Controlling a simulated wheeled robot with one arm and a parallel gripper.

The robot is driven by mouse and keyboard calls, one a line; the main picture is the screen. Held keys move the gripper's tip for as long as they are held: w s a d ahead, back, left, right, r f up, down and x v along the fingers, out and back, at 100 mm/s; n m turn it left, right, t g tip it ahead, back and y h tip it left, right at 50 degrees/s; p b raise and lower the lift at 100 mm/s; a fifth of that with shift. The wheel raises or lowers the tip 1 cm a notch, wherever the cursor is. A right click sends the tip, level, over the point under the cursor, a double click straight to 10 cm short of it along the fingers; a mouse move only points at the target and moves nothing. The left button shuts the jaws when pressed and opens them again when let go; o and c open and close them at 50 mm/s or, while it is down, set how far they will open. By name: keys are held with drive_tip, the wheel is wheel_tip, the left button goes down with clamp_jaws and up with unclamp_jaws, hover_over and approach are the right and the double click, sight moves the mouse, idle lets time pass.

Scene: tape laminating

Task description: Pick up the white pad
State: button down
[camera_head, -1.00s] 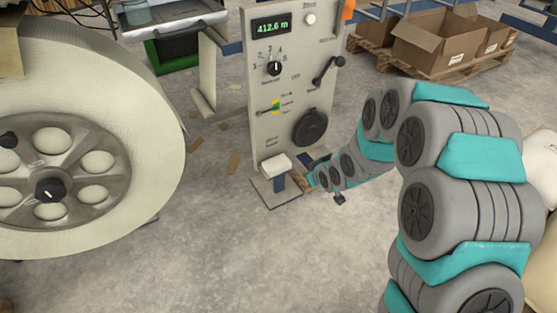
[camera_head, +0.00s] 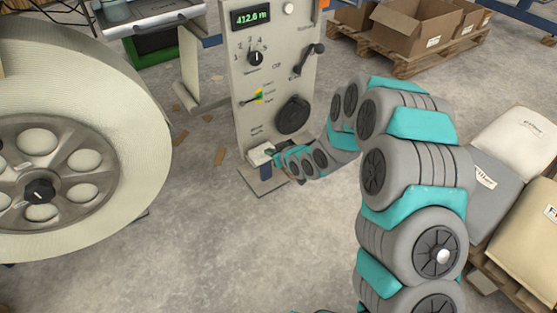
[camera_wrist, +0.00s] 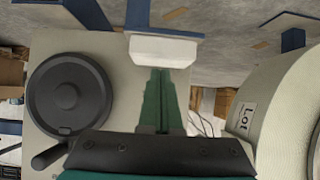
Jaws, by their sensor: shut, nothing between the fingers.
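The white pad (camera_head: 260,153) sits low at the front of the grey control panel (camera_head: 266,75), on a blue post above a small base plate. In the wrist view the pad (camera_wrist: 163,51) is a white block just beyond my fingertips. My gripper (camera_wrist: 161,72) has its green fingers closed together with nothing between them, pointing at the pad's middle. I cannot tell whether the tips touch the pad. In the head view my gripper (camera_head: 274,153) is at the pad's right side and partly covers it.
The panel carries a round black handwheel (camera_head: 293,115), also seen in the wrist view (camera_wrist: 69,96), and a crank (camera_head: 308,57). A large tape roll (camera_head: 130,130) stands left. Filled sacks (camera_head: 515,145) lie right. Open floor (camera_head: 220,240) lies in front.

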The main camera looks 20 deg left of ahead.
sight(261, 149)
drive_tip(key=w+a, duration=0.2)
drive_tip(key=a, duration=0.1)
drive_tip(key=shift+w+f, duration=0.1)
drive_tip(key=shift+w, duration=0.05)
drive_tip(key=shift+d+f, duration=0.15)
drive_tip(key=shift+f, duration=0.6)
drive_tip(key=shift+f, duration=0.1)
drive_tip(key=shift+s+d+f, duration=0.15)
drive_tip(key=shift+s+d, duration=0.5)
drive_tip(key=shift+d, duration=0.05)
drive_tip(key=shift+r, duration=0.75)
drive_tip(key=shift+s+d+f, duration=0.1)
drive_tip(key=shift+s, duration=0.1)
drive_tip(key=s+d, duration=0.7)
drive_tip(key=d, duration=0.2)
drive_tip(key=shift+s+r, duration=0.15)
drive_tip(key=shift+r, duration=0.05)
